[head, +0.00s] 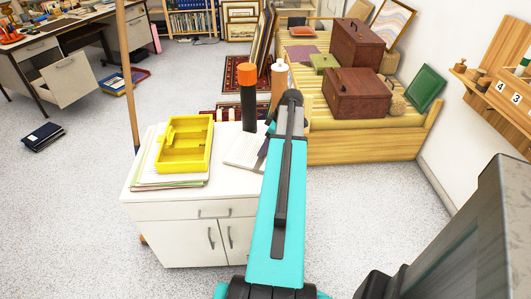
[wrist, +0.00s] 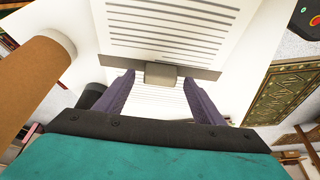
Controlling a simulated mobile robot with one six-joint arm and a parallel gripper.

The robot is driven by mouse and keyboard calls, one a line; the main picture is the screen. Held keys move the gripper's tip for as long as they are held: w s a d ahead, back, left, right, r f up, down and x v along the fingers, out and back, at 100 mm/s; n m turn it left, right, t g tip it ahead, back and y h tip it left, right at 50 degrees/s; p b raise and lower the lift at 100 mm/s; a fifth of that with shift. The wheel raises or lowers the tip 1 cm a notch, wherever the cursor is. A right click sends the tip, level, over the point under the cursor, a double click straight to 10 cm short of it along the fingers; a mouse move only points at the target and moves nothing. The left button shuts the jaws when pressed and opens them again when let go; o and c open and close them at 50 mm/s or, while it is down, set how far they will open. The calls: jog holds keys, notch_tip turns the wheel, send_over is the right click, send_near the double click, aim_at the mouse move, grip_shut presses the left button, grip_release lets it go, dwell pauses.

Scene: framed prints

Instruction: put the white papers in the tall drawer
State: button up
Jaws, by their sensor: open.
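White papers with printed lines (head: 243,150) lie on top of a white cabinet (head: 160,215), partly hidden by my arm in the head view. In the wrist view the lined papers (wrist: 165,28) have a dark band across them and a small grey block (wrist: 161,75) at its middle. My gripper (wrist: 158,80) is open, its two dark fingers to either side of the grey block; I cannot tell whether they touch it. In the head view it is mostly hidden behind my teal arm. A tall drawer (head: 67,80) stands pulled out of the desk at the left.
A yellow tray (head: 183,146) sits on a paper stack (head: 147,176) on the cabinet. A dark cylinder with an orange top (head: 248,110) and a brown bottle (head: 279,85) stand close to the papers.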

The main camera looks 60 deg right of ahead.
grip_shut()
dwell(0.4)
jog(key=shift+r, duration=0.1)
jog(key=shift+s+a+r, duration=0.35)
jog(key=shift+a+r, duration=0.15)
jog(key=shift+r, duration=0.05)
jog(key=s+a+r, duration=0.6)
jog(key=s+a, duration=0.1)
jog(key=a, duration=0.3)
jog(key=shift+s+a+r+b, duration=0.15)
jog(key=shift+s+r+b, duration=0.05)
jog(key=shift+r+b, duration=0.25)
dwell(0.4)
